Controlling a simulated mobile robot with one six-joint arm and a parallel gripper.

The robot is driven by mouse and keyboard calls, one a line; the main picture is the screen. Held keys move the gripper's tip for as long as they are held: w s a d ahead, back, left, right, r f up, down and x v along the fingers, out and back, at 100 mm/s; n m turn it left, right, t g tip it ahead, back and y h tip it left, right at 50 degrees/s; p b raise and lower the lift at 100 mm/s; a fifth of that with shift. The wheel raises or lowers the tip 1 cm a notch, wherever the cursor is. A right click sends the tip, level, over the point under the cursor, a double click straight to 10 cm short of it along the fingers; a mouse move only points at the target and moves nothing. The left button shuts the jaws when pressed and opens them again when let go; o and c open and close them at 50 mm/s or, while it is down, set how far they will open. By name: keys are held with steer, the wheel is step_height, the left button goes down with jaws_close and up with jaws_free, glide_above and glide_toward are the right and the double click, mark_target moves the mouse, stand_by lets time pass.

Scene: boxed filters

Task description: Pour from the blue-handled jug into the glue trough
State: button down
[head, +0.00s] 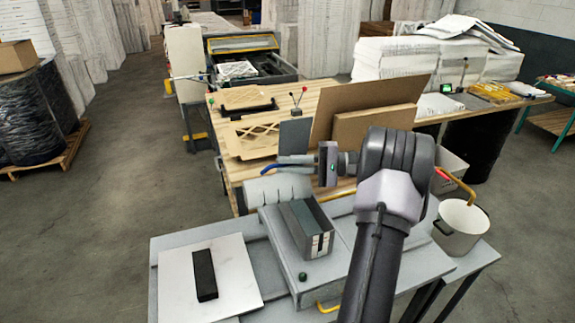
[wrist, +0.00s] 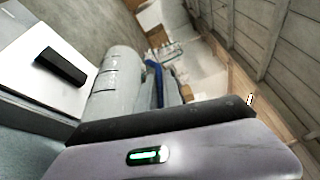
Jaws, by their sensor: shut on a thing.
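The jug (head: 278,189) is a pale grey cylinder with a blue handle (head: 269,172). It is tipped over, roughly on its side, with the handle uppermost. My gripper (head: 290,160) is shut on the handle and holds the jug behind the trough. The trough (head: 318,245) looks like the grey open-topped box on the grey machine, just in front of the jug. In the wrist view the jug (wrist: 112,85) shows dark marks on its side, with the blue handle (wrist: 155,80) beside it. The jug's mouth, any liquid and the inside of the trough are not clear.
A black block (head: 204,275) lies on a white board (head: 232,265) at the left of the machine. A white pot (head: 462,228) stands at the right. A wooden table (head: 240,170) with upright brown boards (head: 375,128) is behind. My arm covers the machine's right part.

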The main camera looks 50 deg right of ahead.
steer(key=shift+s+d, duration=0.1)
stand_by(0.4)
steer(key=shift+s+d+r+t+y+b, duration=0.2)
steer(key=shift+d+t+y+b, duration=0.1)
steer(key=shift+d+t+b, duration=0.2)
stand_by(0.7)
steer(key=shift+s+d+r+m+t+y+b, duration=0.1)
steer(key=shift+s+d+m+t+y+b, duration=0.3)
steer(key=shift+b, duration=0.4)
steer(key=shift+d+r, duration=0.1)
steer(key=shift+d, duration=0.05)
steer(key=shift+s+d+b, duration=0.1)
steer(key=shift+d+b, duration=0.15)
steer(key=shift+b, duration=0.4)
steer(key=shift+s+d+r+m+t+y+b, duration=0.1)
steer(key=shift+s+d+m+t+y+b, duration=0.15)
steer(key=shift+d+t+b, duration=0.2)
steer(key=shift+d+t+b, duration=0.15)
steer(key=shift+t+b, duration=0.1)
steer(key=shift+b, duration=0.45)
steer(key=shift+s+d+m+y+b, duration=0.3)
steer(key=shift+d+m+b, duration=0.1)
steer(key=shift+b, duration=0.4)
